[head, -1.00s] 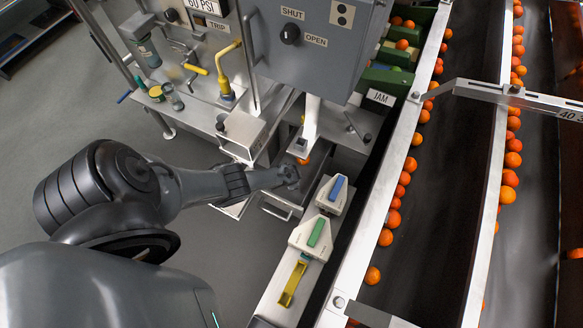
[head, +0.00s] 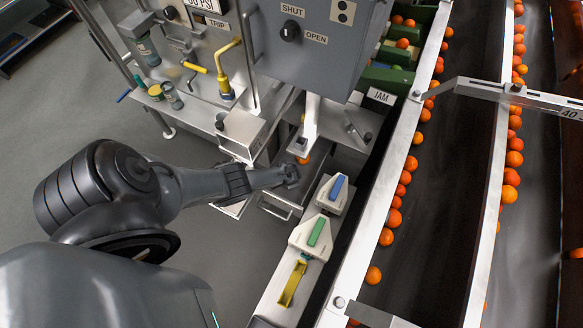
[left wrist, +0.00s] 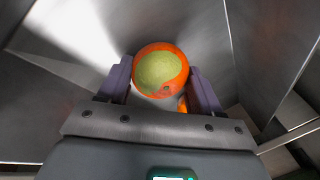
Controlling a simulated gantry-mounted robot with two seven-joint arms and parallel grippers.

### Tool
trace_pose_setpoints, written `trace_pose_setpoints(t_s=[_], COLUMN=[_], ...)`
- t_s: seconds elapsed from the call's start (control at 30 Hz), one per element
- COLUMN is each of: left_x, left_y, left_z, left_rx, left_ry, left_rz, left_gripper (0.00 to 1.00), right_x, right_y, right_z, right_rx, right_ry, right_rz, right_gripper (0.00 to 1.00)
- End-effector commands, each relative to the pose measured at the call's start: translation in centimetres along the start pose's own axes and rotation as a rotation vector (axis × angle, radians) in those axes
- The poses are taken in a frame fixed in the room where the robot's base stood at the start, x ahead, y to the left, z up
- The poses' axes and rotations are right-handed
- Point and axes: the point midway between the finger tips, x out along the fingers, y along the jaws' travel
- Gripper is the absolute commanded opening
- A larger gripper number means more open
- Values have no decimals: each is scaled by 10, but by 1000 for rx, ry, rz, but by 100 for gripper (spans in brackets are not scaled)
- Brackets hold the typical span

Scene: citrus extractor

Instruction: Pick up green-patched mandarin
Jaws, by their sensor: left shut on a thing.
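The green-patched mandarin (left wrist: 160,72) is an orange fruit with a large pale green patch facing the left wrist camera. My left gripper (left wrist: 160,85) is shut on it, one finger on each side. The fruit is inside a metal-walled space. In the head view my left gripper (head: 291,174) is at the opening under the machine, and an orange fruit (head: 303,158) shows partly just beyond it. A small orange piece (left wrist: 182,104) shows below the mandarin between the fingers; I cannot tell what it is. My right gripper is not in view.
Sloping metal walls (left wrist: 265,40) surround the left gripper closely. A grey control box (head: 310,50) hangs above. Scanner-like tools with blue (head: 336,188) and green (head: 316,232) tops stand on a ledge to the right. A conveyor (head: 440,210) lined with oranges runs beyond.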

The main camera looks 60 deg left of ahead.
Motion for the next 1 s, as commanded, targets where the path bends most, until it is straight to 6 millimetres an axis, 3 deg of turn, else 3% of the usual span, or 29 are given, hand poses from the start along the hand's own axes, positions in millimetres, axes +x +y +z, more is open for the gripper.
trace_pose_setpoints(t_s=[0.27,0.47,0.8,0.87,1.0], left_x=[-12,-33,-26,-50,-78], left_y=[-4,-10,8,1,0], left_z=[-2,-5,3,0,0], left_rx=[0,-1,3,0,0], left_ry=[1,0,133,137,135], left_rz=[0,0,-266,-272,-270], left_gripper=[32,32,32,32,32], right_x=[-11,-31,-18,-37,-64], right_y=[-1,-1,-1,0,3], right_z=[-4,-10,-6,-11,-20], right_rx=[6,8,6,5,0], right_ry=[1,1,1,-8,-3], right_rz=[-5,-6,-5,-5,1], right_gripper=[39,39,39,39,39])
